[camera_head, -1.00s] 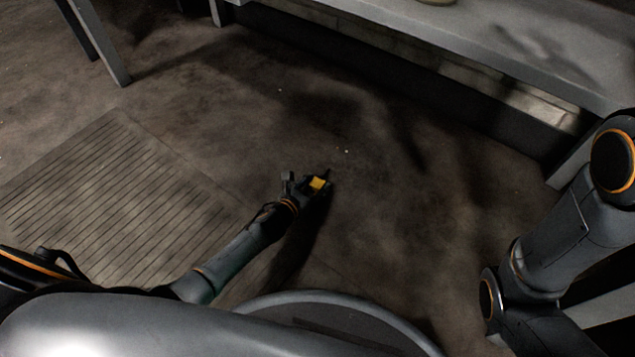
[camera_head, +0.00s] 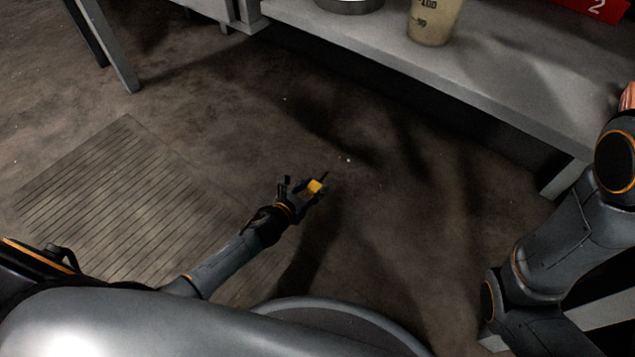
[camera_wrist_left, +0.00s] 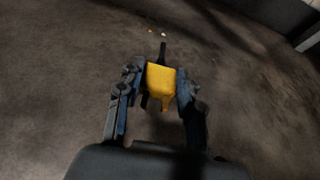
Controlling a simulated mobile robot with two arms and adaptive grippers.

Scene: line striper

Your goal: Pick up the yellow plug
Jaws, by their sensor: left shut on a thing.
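In the left wrist view the plug (camera_wrist_left: 161,82) sits between the two fingers of the left gripper (camera_wrist_left: 160,88), with the dark stub pointing away. The floor shows around and beyond it. My right arm comes in at the right of the head view, but its gripper is out of view.
A grey bench (camera_head: 500,75) runs along the top right, bearing a measuring cup (camera_head: 433,22), a metal bowl (camera_head: 348,5) and a red box (camera_head: 600,8). A slatted floor grate (camera_head: 120,205) lies at left. The floor between is clear.

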